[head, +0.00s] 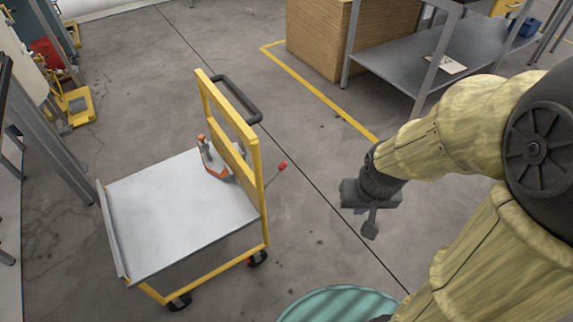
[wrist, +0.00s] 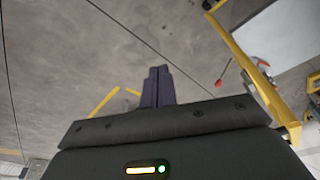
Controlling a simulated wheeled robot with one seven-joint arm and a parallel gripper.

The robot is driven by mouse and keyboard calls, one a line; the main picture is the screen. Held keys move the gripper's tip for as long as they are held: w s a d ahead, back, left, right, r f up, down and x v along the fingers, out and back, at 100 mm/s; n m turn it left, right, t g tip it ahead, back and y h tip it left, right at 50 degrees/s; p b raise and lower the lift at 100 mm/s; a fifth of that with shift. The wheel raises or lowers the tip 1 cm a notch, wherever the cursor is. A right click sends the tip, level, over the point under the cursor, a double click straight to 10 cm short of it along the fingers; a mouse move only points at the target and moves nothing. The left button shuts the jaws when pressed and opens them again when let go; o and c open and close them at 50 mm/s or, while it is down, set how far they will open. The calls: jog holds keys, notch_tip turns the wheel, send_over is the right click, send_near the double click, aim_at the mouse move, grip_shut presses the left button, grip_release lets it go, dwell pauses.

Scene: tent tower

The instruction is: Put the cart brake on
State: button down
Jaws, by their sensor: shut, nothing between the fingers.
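The cart (head: 185,205) has a grey deck, a yellow frame and a black push handle, and it stands left of centre in the head view. A lever with a red knob (head: 283,166) sticks out from the cart's right side, beside the yellow upright. The red knob also shows in the wrist view (wrist: 218,83), with the cart's yellow frame (wrist: 245,62) right of it. My gripper (head: 370,232) is shut and empty, hanging over bare floor to the right of the red knob and apart from it. Its closed fingers show in the wrist view (wrist: 158,85).
An orange and grey object (head: 213,160) sits on the deck by the upright. A grey metal shelf table (head: 440,55) and a wooden crate (head: 325,40) stand at the back. A teal round thing (head: 340,305) is at the bottom edge. Floor between cart and gripper is clear.

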jog(key=w+a+f+n+t+y+b, duration=0.2)
jog(key=w+f+n+t+b, duration=0.15)
jog(key=w+f+n, duration=0.8)
jog(key=w+a+f+n+t+y+b, duration=0.3)
jog(key=a+f+n+t+y, duration=0.2)
jog(key=a+t+y, duration=0.3)
jog(key=shift+w+a+f+t+y+b, duration=0.35)
jog(key=shift+f+y, duration=0.45)
jog(key=shift+y, duration=0.9)
jog(key=shift+a, duration=0.1)
